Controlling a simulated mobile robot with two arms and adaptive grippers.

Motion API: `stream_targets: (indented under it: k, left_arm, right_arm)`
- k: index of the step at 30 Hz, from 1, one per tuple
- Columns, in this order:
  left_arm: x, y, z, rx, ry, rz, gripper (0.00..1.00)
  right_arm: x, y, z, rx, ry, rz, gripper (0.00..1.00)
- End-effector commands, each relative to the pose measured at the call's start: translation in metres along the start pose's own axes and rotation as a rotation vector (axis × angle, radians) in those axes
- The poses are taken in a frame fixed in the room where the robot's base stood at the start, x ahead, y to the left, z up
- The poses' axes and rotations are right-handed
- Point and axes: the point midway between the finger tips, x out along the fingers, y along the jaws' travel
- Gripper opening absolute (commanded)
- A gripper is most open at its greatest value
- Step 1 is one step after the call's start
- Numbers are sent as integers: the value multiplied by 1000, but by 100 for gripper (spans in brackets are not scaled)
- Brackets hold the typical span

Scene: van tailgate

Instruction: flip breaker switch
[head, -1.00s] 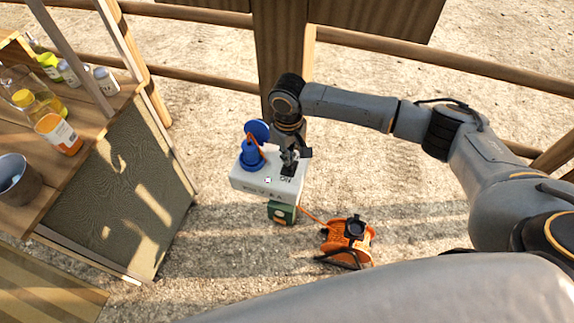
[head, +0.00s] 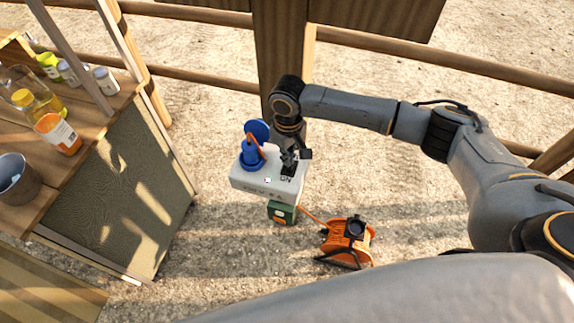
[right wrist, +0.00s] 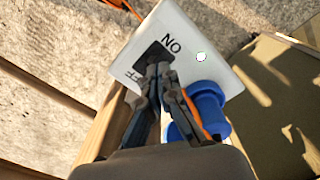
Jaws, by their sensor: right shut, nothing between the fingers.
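The breaker box (head: 262,184) is white and fixed to a wooden post in the middle of the head view. It also shows in the right wrist view (right wrist: 188,38), where its top carries a black switch (right wrist: 150,54) between the letters ON and partly covered OFF. My right gripper (head: 289,160) is shut and empty, its fingertips at the switch. In the right wrist view the fingertips (right wrist: 160,70) cover part of the switch; whether they touch it I cannot tell. Which way the switch is tipped is hidden. My left gripper is out of view.
A blue socket with its lid (head: 250,158) and an orange cable sits beside the switch. A green box (head: 281,213) hangs below, cabled to an orange reel (head: 347,241) on the ground. A wooden counter (head: 50,180) with bottles and a bucket stands left. Fence rails run behind.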

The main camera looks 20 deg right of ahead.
Motion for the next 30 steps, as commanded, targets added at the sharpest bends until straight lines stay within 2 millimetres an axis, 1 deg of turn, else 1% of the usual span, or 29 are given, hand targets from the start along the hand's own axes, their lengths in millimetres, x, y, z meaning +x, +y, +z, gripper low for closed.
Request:
stream_targets:
  k: [27,30]
  left_arm:
    - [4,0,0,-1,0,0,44]
    - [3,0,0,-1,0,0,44]
  right_arm:
    - [15,0,0,-1,0,0,0]
    - [14,0,0,-1,0,0,0]
